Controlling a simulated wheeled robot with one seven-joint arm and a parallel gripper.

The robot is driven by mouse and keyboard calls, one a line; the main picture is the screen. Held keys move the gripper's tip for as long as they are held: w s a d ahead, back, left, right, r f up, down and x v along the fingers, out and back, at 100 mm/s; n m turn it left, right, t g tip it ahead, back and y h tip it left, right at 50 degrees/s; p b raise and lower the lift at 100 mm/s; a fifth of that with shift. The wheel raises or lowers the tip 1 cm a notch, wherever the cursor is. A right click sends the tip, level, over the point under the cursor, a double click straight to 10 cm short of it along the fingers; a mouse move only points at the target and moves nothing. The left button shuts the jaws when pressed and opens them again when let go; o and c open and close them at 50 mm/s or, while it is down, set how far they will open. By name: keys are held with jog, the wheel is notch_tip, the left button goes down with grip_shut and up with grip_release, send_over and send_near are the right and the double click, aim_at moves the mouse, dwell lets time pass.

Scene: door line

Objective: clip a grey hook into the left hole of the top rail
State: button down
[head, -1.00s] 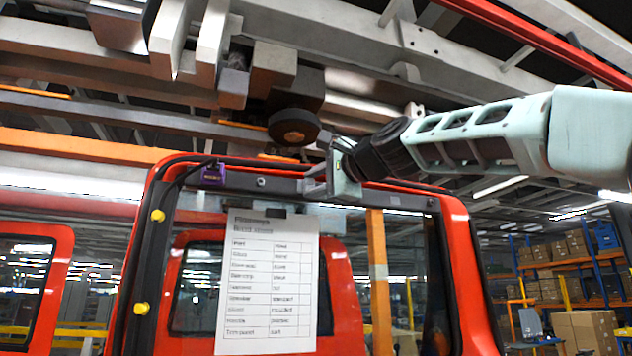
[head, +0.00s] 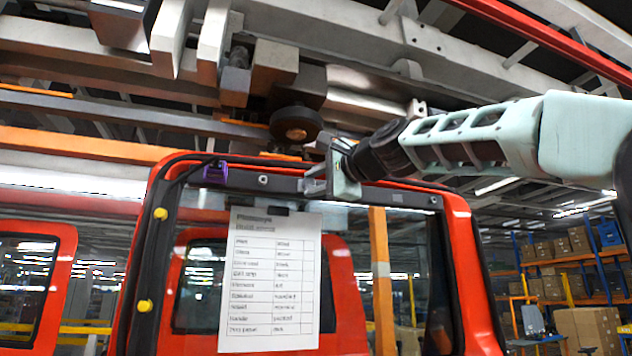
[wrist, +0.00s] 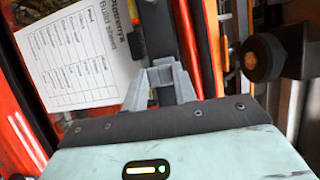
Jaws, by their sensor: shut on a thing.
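The dark grey top rail (head: 385,197) spans the top of the red door frame. A small light round spot (head: 263,179), perhaps a hole, shows on it left of my gripper. A purple clip (head: 215,172) sits at the rail's left end. My gripper (head: 312,186) is at the middle of the rail, right of that spot. Its grey fingers (wrist: 158,85) point at the dark rail (wrist: 157,30) in the wrist view. They are shut on a small grey piece, likely the grey hook, mostly hidden between them. Whether it touches the rail I cannot tell.
A printed sheet (head: 270,280) hangs from the rail below and left of my gripper. Yellow plugs (head: 160,213) sit on the frame's left side. Beams and a dark round roller (head: 295,124) are close above the gripper. Another red door (head: 35,280) stands left.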

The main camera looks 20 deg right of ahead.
jog(key=c, duration=1)
grip_release()
jog(key=shift+w, duration=0.15)
jog(key=shift+c, duration=0.2)
jog(key=b+v, duration=1.4)
jog(key=v, duration=2)
jog(key=shift+f+b, duration=0.2)
jog(key=shift+b, duration=0.15)
